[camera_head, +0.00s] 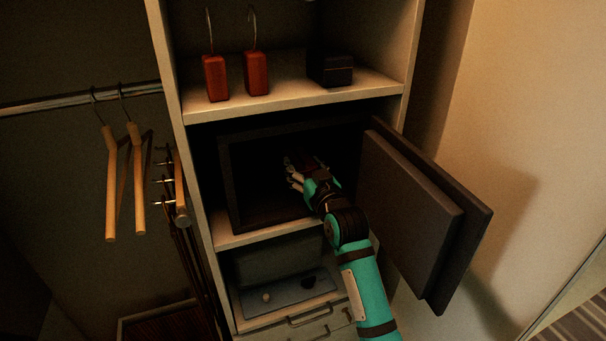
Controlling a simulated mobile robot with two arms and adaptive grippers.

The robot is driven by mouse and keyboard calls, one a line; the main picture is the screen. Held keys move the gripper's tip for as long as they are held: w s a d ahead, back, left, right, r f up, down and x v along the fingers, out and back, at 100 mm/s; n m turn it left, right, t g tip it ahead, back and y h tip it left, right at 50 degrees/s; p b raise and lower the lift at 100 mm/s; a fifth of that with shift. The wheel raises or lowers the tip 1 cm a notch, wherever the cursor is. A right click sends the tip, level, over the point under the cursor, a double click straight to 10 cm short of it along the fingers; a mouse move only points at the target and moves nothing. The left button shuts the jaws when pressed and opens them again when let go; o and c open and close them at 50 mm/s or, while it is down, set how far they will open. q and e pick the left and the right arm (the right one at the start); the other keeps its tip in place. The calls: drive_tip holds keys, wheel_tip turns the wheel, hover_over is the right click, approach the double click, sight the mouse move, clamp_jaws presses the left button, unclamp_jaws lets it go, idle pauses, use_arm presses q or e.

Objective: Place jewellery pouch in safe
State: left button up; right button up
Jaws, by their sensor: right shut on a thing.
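The safe (228,185) is a dark box on the middle shelf of the closet unit. Its thick dark door (412,212) stands open to the right. My right arm reaches up from the bottom, and my right gripper (293,172) is at the safe's opening, shut on a small dark reddish thing, likely the jewellery pouch (311,161). The pouch is mostly hidden by the gripper and the dim light. I cannot tell whether it touches the safe's floor. My left gripper is out of view.
Two red blocks with hooks (215,78) and a dark box (330,69) stand on the shelf above. Wooden hangers (111,185) hang from a rail at left. A lower compartment holds a grey tray (290,294) with small items. The open door limits room at right.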

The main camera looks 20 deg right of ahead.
drive_tip(key=shift+w, duration=0.3)
drive_tip(key=shift+f, duration=0.4)
wheel_tip(320, 180, down, 2)
drive_tip(key=shift+f+p, duration=0.1)
drive_tip(key=shift+p, duration=0.4)
drive_tip(key=shift+f, duration=0.4)
drive_tip(key=o, duration=1.2)
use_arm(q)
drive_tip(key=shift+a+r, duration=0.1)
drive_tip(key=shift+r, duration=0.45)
